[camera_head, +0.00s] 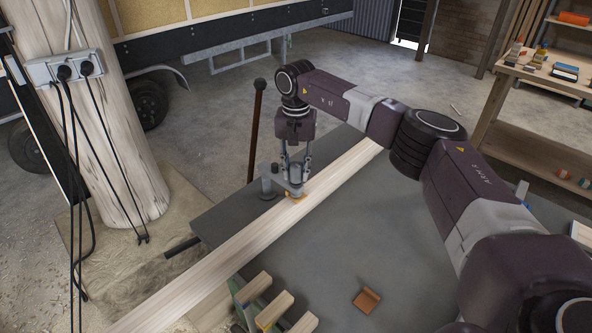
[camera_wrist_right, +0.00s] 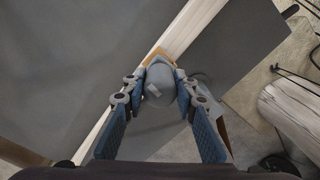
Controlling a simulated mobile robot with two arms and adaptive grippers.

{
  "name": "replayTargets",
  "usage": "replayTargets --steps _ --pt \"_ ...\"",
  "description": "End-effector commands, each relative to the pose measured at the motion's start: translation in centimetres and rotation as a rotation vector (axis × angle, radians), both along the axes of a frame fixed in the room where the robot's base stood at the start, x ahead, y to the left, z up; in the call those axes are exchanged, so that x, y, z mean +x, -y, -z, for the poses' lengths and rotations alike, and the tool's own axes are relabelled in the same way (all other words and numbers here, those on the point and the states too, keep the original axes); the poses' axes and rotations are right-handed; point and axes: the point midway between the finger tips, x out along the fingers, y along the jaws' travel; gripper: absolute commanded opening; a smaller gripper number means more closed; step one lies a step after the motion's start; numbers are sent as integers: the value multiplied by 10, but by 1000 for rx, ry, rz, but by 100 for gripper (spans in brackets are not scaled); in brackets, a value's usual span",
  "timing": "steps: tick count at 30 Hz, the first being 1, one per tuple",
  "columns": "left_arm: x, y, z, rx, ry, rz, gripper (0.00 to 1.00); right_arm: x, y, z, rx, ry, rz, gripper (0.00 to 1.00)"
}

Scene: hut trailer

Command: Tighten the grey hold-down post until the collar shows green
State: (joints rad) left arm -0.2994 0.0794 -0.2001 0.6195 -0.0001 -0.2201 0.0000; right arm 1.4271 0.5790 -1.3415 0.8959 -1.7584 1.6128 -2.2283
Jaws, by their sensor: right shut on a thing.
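My right gripper (camera_head: 296,172) points down at the hold-down on the workbench. In the right wrist view, its two blue-padded fingers (camera_wrist_right: 160,92) are shut on a rounded grey knob (camera_wrist_right: 158,80) at the top of the hold-down. The grey hold-down (camera_head: 268,187) has a short upright cylinder on the bench and an arm reaching over a long pale board (camera_head: 240,240). An orange-brown pad (camera_head: 296,197) lies between it and the board. I cannot make out a green collar; the fingers and knob hide part of it. My left gripper is not in view.
The grey bench top (camera_head: 340,235) is mostly clear, with a small brown block (camera_head: 367,299) on it. A dark lever (camera_head: 256,130) stands behind the hold-down. Wooden handles (camera_head: 273,307) stick up at the near edge. A timber post (camera_head: 115,130) with cables stands left.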

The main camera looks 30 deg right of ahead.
Motion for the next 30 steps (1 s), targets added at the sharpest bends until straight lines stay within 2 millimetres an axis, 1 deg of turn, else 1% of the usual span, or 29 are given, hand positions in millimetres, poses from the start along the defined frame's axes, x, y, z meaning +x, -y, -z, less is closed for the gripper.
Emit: replayTargets --steps 30 --pt "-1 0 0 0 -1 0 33 2 0 -2 0 3 952 2"
